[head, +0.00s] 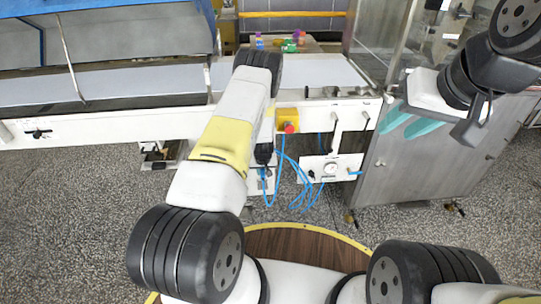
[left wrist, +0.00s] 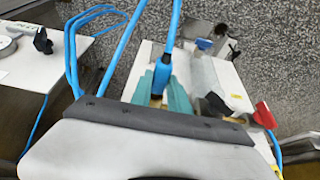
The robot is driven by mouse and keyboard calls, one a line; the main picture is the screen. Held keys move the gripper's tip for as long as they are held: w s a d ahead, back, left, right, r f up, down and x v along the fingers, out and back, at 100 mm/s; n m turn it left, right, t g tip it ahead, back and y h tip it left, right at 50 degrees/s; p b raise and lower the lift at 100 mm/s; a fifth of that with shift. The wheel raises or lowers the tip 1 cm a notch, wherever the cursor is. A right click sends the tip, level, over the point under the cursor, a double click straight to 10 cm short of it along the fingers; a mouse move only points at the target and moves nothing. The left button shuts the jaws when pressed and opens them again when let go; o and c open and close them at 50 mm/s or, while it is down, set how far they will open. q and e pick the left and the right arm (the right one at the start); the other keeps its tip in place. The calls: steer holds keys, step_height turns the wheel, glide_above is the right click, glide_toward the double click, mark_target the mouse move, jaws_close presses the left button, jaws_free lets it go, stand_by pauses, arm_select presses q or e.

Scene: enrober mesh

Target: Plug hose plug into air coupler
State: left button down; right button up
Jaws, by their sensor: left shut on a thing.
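My left gripper (left wrist: 168,92) is shut on the blue hose plug (left wrist: 160,76), its teal fingers on either side of it in the left wrist view. The blue hose (left wrist: 174,25) runs up from the plug. In the head view my left gripper (head: 263,158) hangs beyond my left forearm, and its fingertips cannot be made out. Several fittings sit on the white box below the plug: a small blue one (left wrist: 205,44), a black one (left wrist: 214,103) and a red one (left wrist: 264,116). I cannot tell which is the air coupler. My right gripper (head: 409,122) is open and empty at the right.
A white panel with a gauge (head: 330,168) stands right of my left gripper, with blue hose loops (head: 302,190) beside it. A yellow box with a red button (head: 288,122) is above. A steel cabinet (head: 440,160) stands right. Speckled floor (head: 80,210) is clear at the left.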

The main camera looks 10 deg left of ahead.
arm_select(q)
steer(key=shift+w+a, duration=0.15)
steer(key=shift+w, duration=0.35)
steer(key=c, duration=1.2)
jaws_free()
steer(key=shift+o, duration=0.2)
steer(key=v, duration=0.7)
steer(key=shift+s+r, duration=0.2)
steer(key=shift+r, duration=0.15)
